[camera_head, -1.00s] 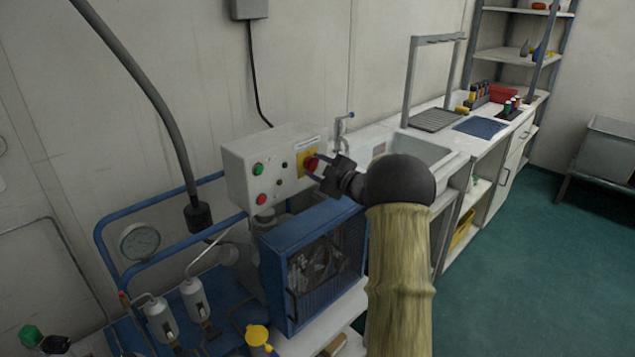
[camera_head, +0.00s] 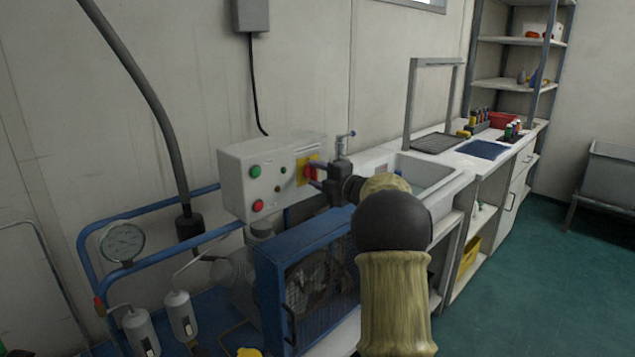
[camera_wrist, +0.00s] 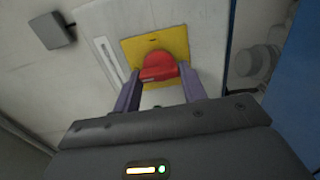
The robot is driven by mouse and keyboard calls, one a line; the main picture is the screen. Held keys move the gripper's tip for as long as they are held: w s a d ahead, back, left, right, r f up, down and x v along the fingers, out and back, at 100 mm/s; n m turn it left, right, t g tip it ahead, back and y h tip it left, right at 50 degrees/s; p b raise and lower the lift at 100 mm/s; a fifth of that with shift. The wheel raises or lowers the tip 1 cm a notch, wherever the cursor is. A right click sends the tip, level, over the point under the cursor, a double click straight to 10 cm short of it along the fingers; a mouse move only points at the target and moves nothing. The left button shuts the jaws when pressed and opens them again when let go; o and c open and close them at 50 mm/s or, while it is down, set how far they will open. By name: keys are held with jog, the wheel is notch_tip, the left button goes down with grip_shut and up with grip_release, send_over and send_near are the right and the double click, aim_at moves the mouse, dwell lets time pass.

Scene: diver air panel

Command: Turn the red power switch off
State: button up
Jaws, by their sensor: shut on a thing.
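The red power switch (camera_wrist: 158,67) is a round knob on a yellow plate (camera_wrist: 157,42), on the front of a light grey control box (camera_head: 238,186). In the head view the switch (camera_head: 309,171) shows at the right end of the box's front, partly behind my gripper (camera_head: 317,176). In the wrist view my gripper (camera_wrist: 160,78) has its two fingers on either side of the red knob, shut on it. The knob's bar looks tilted in this rolled wrist picture; its marked position is too small to read.
The box also carries green and red buttons (camera_head: 258,206). A blue-framed compressor cage (camera_head: 288,300) stands just below the box. A blue tube rail with a gauge (camera_head: 122,241) is at left. A sink (camera_head: 428,174) and counter lie to the right, with open floor beyond.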

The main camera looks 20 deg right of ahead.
jog(key=shift+f, duration=0.2)
jog(key=o, duration=1)
jog(key=shift+r, duration=0.15)
jog(key=v, duration=1.7)
jog(key=shift+s, duration=0.2)
jog(key=shift+w, duration=0.1)
